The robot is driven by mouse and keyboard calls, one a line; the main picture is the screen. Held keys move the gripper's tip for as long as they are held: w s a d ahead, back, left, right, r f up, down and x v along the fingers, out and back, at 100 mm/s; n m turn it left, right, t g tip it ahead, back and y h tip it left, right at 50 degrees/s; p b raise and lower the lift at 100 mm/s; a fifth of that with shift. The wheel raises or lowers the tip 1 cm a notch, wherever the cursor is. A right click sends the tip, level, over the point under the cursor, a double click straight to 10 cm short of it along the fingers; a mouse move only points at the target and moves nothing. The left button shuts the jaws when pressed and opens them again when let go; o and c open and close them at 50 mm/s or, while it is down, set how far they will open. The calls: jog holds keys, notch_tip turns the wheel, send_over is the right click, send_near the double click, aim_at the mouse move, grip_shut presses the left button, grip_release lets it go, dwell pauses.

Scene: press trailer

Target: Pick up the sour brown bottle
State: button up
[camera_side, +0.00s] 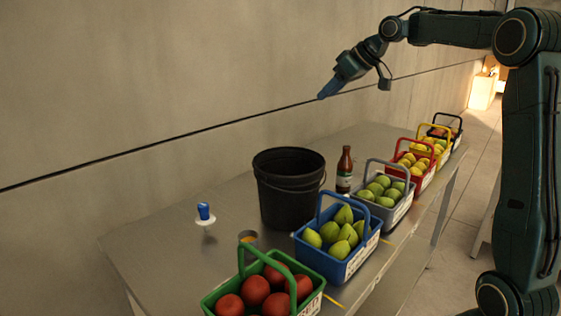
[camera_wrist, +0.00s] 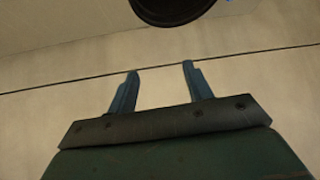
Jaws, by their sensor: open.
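The brown bottle (camera_side: 345,170) has a pale label and a reddish cap. It stands upright on the metal table, between the black bucket and the grey basket in the side view. My gripper (camera_side: 322,96) is high above the table, over and a little left of the bottle in the picture, and apart from it. In the wrist view my gripper (camera_wrist: 160,68) shows two blue fingers spread apart with nothing between them. The bottle does not show in the wrist view.
A black bucket (camera_side: 288,190) stands left of the bottle. Baskets of fruit line the table's right edge, including a grey one (camera_side: 399,212), a blue one (camera_side: 335,265) and a green one (camera_side: 216,298). A blue-topped object (camera_side: 204,212) stands left. The table (camera_side: 150,235) is bare at left.

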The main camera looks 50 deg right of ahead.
jog(key=w+d+f, duration=0.2)
jog(key=d+f, duration=0.2)
jog(key=d, duration=0.7)
jog(key=t, duration=0.2)
send_over(345, 168)
jog(key=s+d, duration=0.3)
notch_tip(345, 168, down, 17)
jog(key=shift+n+y, duration=0.3)
jog(key=shift+y, duration=0.1)
jog(key=shift+x, duration=3.8)
jog(key=shift+s+d+f, duration=0.1)
jog(key=shift+f, duration=0.05)
grip_shut()
